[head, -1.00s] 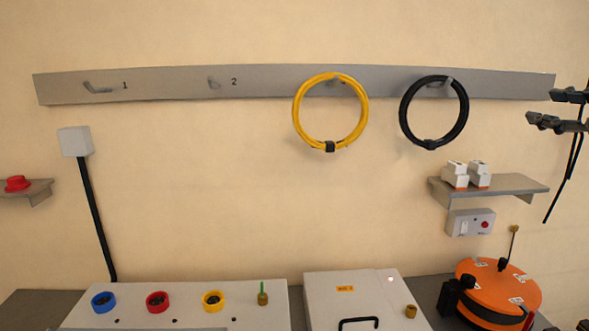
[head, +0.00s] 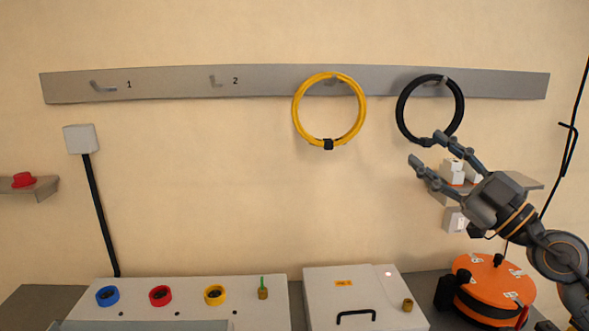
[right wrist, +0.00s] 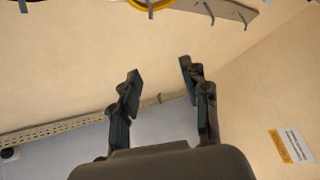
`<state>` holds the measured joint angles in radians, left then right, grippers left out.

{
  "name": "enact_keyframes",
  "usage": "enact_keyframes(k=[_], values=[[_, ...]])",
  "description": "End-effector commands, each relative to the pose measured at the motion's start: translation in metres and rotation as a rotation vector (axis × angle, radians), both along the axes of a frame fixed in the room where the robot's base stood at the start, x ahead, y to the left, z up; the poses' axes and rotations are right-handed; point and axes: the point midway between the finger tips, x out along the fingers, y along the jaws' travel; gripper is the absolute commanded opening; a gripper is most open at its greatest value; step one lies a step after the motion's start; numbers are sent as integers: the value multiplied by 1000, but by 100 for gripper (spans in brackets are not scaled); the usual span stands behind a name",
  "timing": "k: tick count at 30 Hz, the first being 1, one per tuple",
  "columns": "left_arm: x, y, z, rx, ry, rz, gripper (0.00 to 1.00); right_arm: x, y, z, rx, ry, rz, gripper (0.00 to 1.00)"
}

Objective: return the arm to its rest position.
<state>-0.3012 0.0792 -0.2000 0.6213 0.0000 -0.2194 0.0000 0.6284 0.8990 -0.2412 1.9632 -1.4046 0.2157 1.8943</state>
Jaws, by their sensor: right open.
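My right arm enters the head view from the lower right. Its gripper (head: 428,149) is open and empty, fingers pointing up and left, with the tips showing just below the black coil (head: 403,112). I cannot tell whether a fingertip touches the coil. In the right wrist view the two fingers (right wrist: 160,72) stand apart with nothing between them. My left gripper is in neither view.
The black coil and a yellow coil (head: 297,113) hang on the grey wall rail (head: 270,85); hooks 1 and 2 are bare. A small shelf (head: 530,183) and an orange round device (head: 480,280) are partly behind my right arm. A white box (head: 320,290) stands below.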

Motion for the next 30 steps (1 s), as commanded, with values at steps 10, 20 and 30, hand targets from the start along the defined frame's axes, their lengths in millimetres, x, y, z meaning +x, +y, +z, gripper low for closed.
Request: enact_keyframes(k=[10,20,30], values=[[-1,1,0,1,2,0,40,-23,-51,-174,561,249,-497,46],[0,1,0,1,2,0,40,-125,-52,-400,450,1013,-900,46],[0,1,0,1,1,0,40,-261,1,-503,160,1608,-850,46]])
